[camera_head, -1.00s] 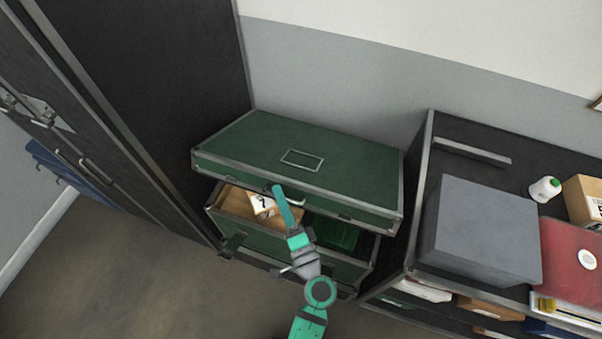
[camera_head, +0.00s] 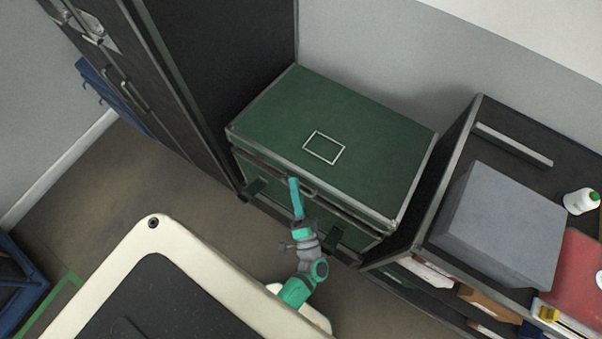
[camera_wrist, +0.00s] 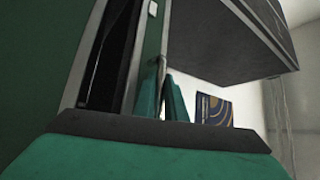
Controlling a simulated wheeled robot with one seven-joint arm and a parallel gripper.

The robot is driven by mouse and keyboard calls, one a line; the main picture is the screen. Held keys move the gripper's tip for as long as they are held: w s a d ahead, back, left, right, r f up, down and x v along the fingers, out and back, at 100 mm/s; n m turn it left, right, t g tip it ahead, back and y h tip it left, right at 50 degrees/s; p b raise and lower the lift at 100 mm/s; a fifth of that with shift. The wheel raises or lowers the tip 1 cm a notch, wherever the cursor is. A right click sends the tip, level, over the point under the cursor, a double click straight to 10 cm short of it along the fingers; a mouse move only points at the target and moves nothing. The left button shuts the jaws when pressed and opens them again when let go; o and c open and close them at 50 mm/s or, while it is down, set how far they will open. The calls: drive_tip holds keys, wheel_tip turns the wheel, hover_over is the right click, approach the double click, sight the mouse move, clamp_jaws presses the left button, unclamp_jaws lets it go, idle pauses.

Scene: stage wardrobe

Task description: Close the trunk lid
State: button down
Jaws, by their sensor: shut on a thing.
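The green trunk (camera_head: 290,205) with grey metal edging stands against the wall. Its lid (camera_head: 370,150) lies almost level over the body, with a pale rectangle on top. A narrow dark gap shows under the lid's front edge, and the trunk's inside is hidden. My gripper (camera_head: 294,182) is at the middle of the lid's front edge, by the lid's handle (camera_head: 311,192). In the wrist view the teal fingers of my gripper (camera_wrist: 163,80) are shut on a thin grey bar, which looks like the handle. A dark gap shows beside the green panel there.
A tall dark wardrobe (camera_head: 215,70) stands close to the trunk's left. A dark shelf unit (camera_head: 450,185) with a grey box (camera_head: 500,225) stands close on the right. Open floor (camera_head: 120,190) lies front left.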

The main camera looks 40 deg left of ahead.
drive_tip(key=shift+f, duration=0.35)
drive_tip(key=c, duration=2.1)
unclamp_jaws()
drive_tip(key=shift+s+d+f, duration=0.15)
drive_tip(key=shift+s+d, duration=0.05)
drive_tip(key=shift+d, duration=0.1)
drive_tip(key=r+v, duration=0.1)
drive_tip(key=v, duration=0.7)
drive_tip(key=s+r+v, duration=0.1)
drive_tip(key=r+v, duration=0.1)
drive_tip(key=v, duration=0.5)
drive_tip(key=shift+s+d+r, duration=0.15)
drive_tip(key=shift+d, duration=0.5)
